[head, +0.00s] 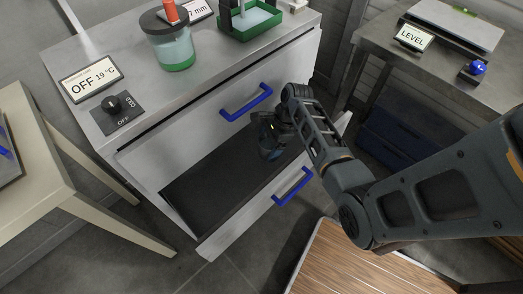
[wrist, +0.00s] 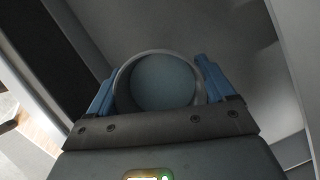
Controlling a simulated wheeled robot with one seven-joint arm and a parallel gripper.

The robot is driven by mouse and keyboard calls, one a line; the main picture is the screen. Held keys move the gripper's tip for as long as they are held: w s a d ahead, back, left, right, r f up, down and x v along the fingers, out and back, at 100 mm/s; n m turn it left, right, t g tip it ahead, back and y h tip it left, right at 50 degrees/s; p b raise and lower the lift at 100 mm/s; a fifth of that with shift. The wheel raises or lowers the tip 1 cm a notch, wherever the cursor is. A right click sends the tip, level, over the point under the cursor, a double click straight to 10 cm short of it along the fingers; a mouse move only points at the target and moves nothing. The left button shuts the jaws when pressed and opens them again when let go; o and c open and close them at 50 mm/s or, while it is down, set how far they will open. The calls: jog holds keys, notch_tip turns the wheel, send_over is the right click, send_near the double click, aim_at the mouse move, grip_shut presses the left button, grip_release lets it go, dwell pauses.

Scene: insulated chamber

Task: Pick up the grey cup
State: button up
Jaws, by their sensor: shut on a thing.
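The grey cup (wrist: 163,84) shows in the wrist view as a round opening with a grey rim and a blue-grey inside. My gripper (wrist: 154,74) has its two blue fingers on either side of the cup and is shut on it. In the head view my gripper (head: 271,146) is over the open lower drawer (head: 215,185), near its right end. The cup is hard to make out there, hidden by the dark gripper and arm.
The drawer has a dark floor and a blue handle (head: 292,187); a closed drawer with another blue handle (head: 246,102) sits above. A jar (head: 174,52) and a green tray (head: 250,25) stand on top. A wooden surface (head: 365,262) lies at the front right.

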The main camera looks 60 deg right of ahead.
jog(key=s+d+b, duration=0.2)
jog(key=s+d, duration=0.1)
jog(key=d, duration=1)
jog(key=shift+s, duration=0.35)
jog(key=shift+d, duration=0.2)
dwell(1.6)
